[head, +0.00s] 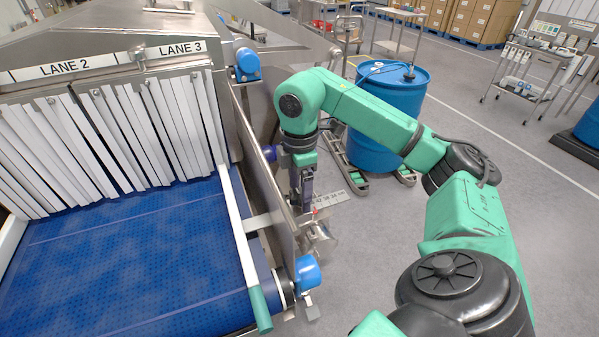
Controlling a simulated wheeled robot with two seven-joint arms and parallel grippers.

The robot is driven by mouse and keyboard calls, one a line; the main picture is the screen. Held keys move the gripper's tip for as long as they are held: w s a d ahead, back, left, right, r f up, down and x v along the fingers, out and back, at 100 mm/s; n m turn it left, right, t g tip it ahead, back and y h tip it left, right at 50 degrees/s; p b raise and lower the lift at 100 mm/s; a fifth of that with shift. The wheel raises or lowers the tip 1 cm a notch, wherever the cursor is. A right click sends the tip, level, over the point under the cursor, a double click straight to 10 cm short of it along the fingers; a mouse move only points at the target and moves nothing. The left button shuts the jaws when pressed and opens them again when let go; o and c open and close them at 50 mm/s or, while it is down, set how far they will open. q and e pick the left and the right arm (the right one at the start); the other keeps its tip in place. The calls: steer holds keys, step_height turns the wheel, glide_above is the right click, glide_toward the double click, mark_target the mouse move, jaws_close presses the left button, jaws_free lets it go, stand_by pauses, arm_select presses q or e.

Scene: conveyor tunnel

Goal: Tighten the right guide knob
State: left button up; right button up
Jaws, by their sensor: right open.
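My right arm reaches in from the right, and its gripper (303,204) points down just outside the conveyor's right side wall. The gripper is open; its fingertips are small and partly lost against the metal behind. A numbered scale plate (335,199) sticks out beside it, with a metal fitting (320,236) just below. I cannot tell whether the fingers touch that fitting, and no guide knob shows clearly there. The right guide rail (237,225) is a pale bar along the belt's right edge, with a green end. My left gripper is not in view.
The blue belt (130,260) runs under white strip curtains (110,135) marked LANE 2 and LANE 3. A blue cap (307,273) sits at the wall's near corner. A blue drum (385,100) stands behind my right arm.

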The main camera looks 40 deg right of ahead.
mark_target(299, 193)
steer(key=shift+r, duration=0.3)
step_height(299, 193, up, 4)
steer(key=shift+w+r+p, duration=0.1)
steer(key=shift+r+p, duration=0.15)
steer(key=shift+p, duration=0.4)
step_height(299, 193, up, 9)
steer(key=p, duration=0.6)
steer(key=shift+r, duration=0.2)
